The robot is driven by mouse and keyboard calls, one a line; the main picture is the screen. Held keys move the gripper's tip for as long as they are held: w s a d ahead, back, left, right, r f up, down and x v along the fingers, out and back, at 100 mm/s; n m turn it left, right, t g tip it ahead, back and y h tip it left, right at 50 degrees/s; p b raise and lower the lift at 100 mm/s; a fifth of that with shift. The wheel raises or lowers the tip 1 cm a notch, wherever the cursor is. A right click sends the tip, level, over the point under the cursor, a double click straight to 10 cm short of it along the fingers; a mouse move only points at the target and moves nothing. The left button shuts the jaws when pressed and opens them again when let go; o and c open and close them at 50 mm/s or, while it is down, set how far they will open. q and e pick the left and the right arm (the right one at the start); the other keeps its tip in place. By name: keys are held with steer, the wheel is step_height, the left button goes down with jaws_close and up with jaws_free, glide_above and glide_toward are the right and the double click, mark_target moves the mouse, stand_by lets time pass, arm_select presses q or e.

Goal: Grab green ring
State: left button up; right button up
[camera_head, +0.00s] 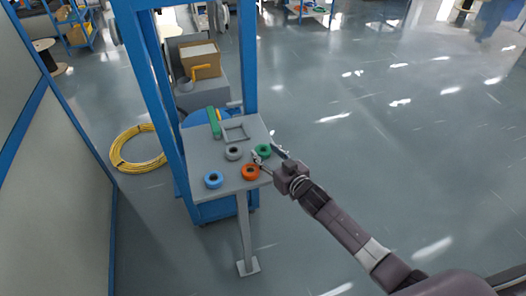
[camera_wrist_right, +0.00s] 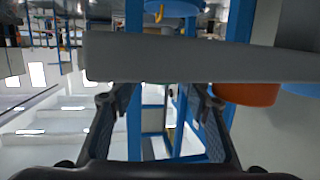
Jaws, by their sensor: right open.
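The green ring (camera_head: 263,151) lies on the right side of a small grey table (camera_head: 226,180). My right gripper (camera_head: 268,157) reaches in from the right at the table's right edge. Its open fingers appear on either side of the green ring in the head view; I cannot tell whether they touch it. In the right wrist view the open fingers (camera_wrist_right: 160,105) stand apart in front of the table edge (camera_wrist_right: 180,55), with nothing visible held. My left gripper is not in view.
An orange ring (camera_head: 250,172) lies close to the green one, in front of it. A grey ring (camera_head: 233,153) and a blue ring (camera_head: 214,180) are farther left. A square grey frame (camera_head: 235,133) and a green block (camera_head: 214,122) sit behind. Blue posts (camera_head: 249,60) rise behind the table.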

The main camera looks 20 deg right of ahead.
steer(key=shift+c, duration=0.4)
steer(key=c, duration=0.7)
